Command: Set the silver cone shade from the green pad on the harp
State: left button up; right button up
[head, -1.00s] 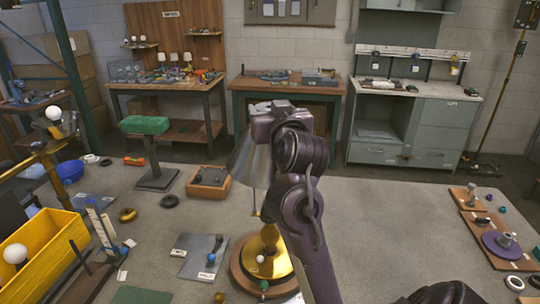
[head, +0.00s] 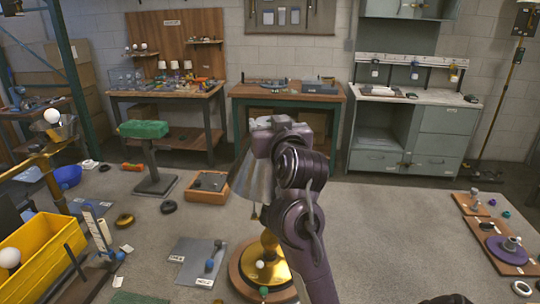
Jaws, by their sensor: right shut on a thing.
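The silver cone shade (head: 251,181) hangs upright, wide end down, left of my right arm's wrist. My right gripper (head: 274,127) is shut on it near the top; the wrist hides the fingertips and the shade's right side. The brass lamp base (head: 266,270) on its round wooden foot stands just below the shade. A short pull chain (head: 253,212) shows under the rim. The harp is hidden behind the shade and arm, so I cannot tell whether they touch. My left gripper is not in view.
A grey mat (head: 190,272) with small parts lies left of the base, and a wooden tray (head: 208,187) stands behind it. A yellow bin (head: 35,262) is at far left. Boards with parts (head: 495,240) lie at far right. The surface right of my arm is clear.

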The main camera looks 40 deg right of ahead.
jog(key=shift+f+b, duration=0.95)
jog(key=shift+f, duration=0.45)
jog(key=shift+f+b, duration=1.1)
jog(key=shift+f, duration=0.25)
jog(key=shift+f+b, duration=0.45)
jog(key=shift+f, duration=0.4)
dwell(0.6)
dwell(0.4)
jog(key=o, duration=1.6)
jog(key=shift+f, duration=0.1)
